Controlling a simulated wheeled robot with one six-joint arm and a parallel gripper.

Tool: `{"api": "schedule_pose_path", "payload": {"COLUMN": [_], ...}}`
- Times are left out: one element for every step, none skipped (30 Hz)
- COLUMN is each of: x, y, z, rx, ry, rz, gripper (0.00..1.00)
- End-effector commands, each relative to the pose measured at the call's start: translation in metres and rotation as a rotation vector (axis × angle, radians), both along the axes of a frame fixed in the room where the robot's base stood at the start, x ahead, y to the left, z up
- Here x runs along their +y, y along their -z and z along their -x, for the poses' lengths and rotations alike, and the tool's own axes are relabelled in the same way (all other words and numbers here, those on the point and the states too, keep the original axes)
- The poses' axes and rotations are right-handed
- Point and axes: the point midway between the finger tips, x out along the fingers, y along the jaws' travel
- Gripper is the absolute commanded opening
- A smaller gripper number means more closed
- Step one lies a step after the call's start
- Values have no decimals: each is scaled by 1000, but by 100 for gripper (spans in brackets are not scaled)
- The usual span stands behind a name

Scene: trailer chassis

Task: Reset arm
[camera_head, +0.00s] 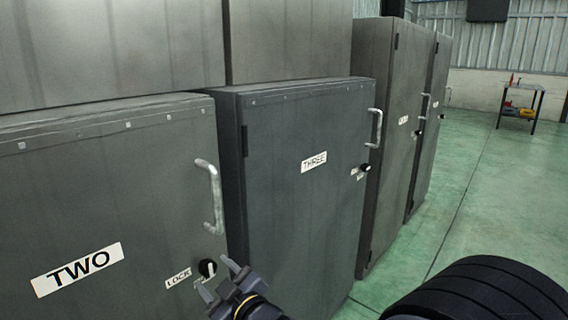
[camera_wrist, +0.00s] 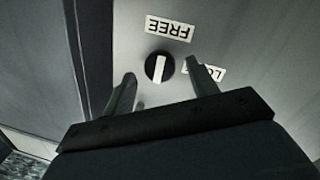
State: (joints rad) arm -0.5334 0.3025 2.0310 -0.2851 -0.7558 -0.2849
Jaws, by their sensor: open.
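My gripper (camera_head: 222,281) is at the bottom middle of the head view, in front of the lower right part of the grey cabinet door marked TWO (camera_head: 110,200). Its fingers are open and empty. A black round lock knob (camera_head: 208,268) sits on that door just above the fingers, beside a LOCK label (camera_head: 178,279). In the wrist view my gripper (camera_wrist: 160,85) has its two fingers apart, with the knob (camera_wrist: 159,67) seen between them. The knob's white mark points toward the upside-down FREE label (camera_wrist: 168,28). I cannot tell whether the fingers touch the knob.
A grey cabinet marked THREE (camera_head: 300,200) stands to the right, with more cabinets (camera_head: 400,130) beyond. Metal handles (camera_head: 212,195) stick out from the doors. A black tyre-like shape (camera_head: 480,295) fills the lower right. Green floor (camera_head: 490,200) lies open toward a small table (camera_head: 521,103).

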Motion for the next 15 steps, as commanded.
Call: {"api": "schedule_pose_path", "payload": {"x": [0, 0, 0, 0, 0, 0, 0, 0, 0, 0, 0, 0, -3, -6, -8], "y": [0, 0, 0, 0, 0, 0, 0, 0, 0, 0, 0, 0, 0, 0, 0], "z": [0, 0, 0, 0, 0, 0, 0, 0, 0, 0, 0, 0, 3, 6, 9], "rx": [-24, -40, -60, -76, -92, -114, -129, -143, -162, -176, -188, -203, -204, -202, -201], "ry": [0, 0, 0, 1, 0, 1, 0, 0, 0, 0, 1, 0, 1, 1, 2], "rz": [23, 38, 58, 73, 87, 106, 120, 134, 152, 164, 174, 189, 188, 187, 187], "gripper": [55, 55, 55, 55, 55, 55, 55, 55, 55, 55, 55, 55, 55, 55, 55]}}
